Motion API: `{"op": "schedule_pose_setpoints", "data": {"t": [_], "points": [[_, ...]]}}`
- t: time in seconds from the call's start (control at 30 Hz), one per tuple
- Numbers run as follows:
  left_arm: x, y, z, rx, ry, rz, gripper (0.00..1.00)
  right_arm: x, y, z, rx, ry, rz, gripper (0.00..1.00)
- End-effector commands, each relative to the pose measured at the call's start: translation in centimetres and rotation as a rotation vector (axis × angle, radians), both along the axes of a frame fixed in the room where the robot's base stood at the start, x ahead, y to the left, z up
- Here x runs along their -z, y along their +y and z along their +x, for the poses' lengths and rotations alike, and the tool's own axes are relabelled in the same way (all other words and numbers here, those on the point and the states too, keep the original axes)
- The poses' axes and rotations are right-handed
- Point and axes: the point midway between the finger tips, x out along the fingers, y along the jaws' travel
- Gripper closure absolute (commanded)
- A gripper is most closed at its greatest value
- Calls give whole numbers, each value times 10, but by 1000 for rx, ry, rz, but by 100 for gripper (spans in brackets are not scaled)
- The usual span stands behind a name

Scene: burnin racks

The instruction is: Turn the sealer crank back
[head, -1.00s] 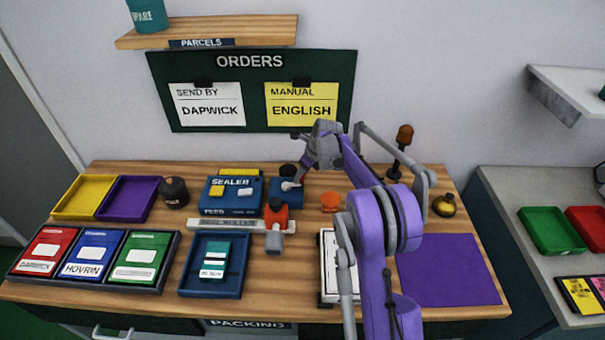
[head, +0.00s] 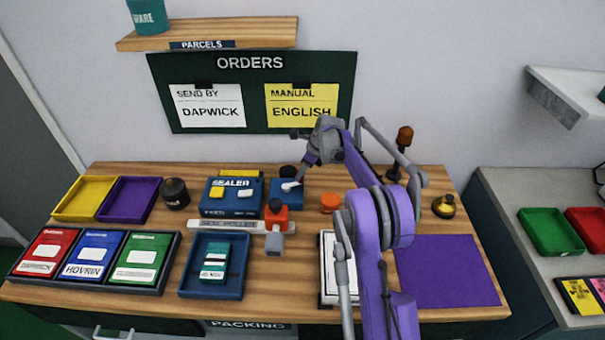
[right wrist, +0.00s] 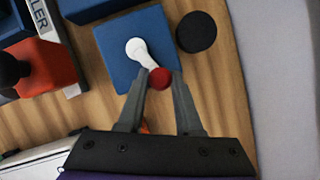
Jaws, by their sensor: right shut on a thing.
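The sealer (head: 231,211) is a blue box lettered SEALER towards the back of the wooden table. Its crank is a white lever (right wrist: 141,52) with a red knob (right wrist: 160,78), mounted on a smaller blue block (right wrist: 126,73) to the right of the sealer. The white lever also shows in the head view (head: 290,185). My right gripper (right wrist: 159,82) is shut on the red knob, one finger on each side. In the head view my right gripper (head: 302,177) reaches down at the block, and the knob is hard to see. My left gripper is not in view.
A black round knob (right wrist: 196,32) stands close beside the crank block. A red and black clamp-like part (head: 276,217) stands in front of the block. An orange round piece (head: 329,202) lies to its right. A blue tray (head: 240,287) is nearer the front.

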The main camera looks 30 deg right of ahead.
Motion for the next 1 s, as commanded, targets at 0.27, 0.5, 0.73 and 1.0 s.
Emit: {"op": "schedule_pose_setpoints", "data": {"t": [0.27,0.5,0.73,1.0], "points": [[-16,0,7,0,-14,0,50,-3,-2,17,-259,-2,0,100],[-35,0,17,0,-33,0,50,-5,0,31,-484,-4,0,100],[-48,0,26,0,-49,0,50,-4,3,40,-666,-4,-1,100],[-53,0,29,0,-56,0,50,-2,7,45,-804,-3,-2,100]]}}
